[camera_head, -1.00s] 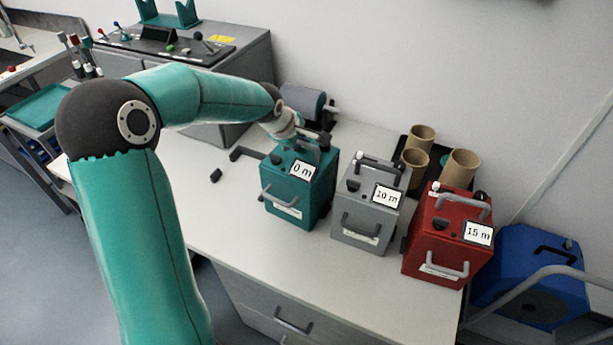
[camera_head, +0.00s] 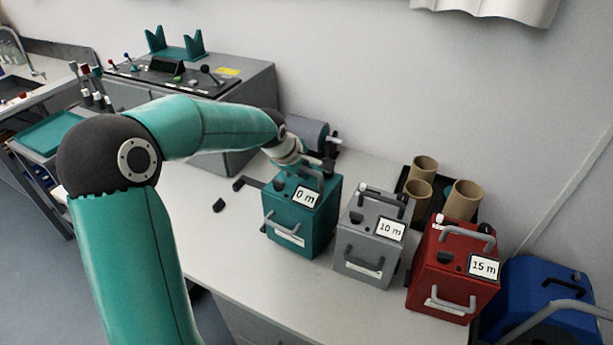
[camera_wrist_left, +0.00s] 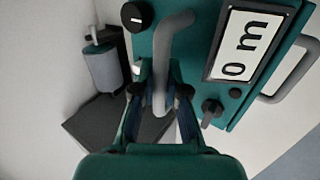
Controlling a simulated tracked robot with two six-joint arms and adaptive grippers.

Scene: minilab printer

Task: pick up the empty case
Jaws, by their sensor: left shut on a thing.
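The empty case is the teal box labelled "0 m" (camera_head: 285,212), standing upright on the white worktop at the left end of a row of three cases. It also shows in the left wrist view (camera_wrist_left: 195,95), with its label and grey top handle. My left gripper (camera_head: 314,163) is at the top of this case. In the left wrist view its two fingers (camera_wrist_left: 160,92) are shut around the top handle. The fingertips are partly hidden in the head view. My right gripper is in neither view.
A grey case labelled "10 m" (camera_head: 366,240) stands close on the right, then a red case labelled "15 m" (camera_head: 450,275). Brown tubes (camera_head: 463,200) stand behind. A grey roller device (camera_head: 308,133) is behind the teal case. The worktop (camera_head: 215,240) is mostly clear on the left.

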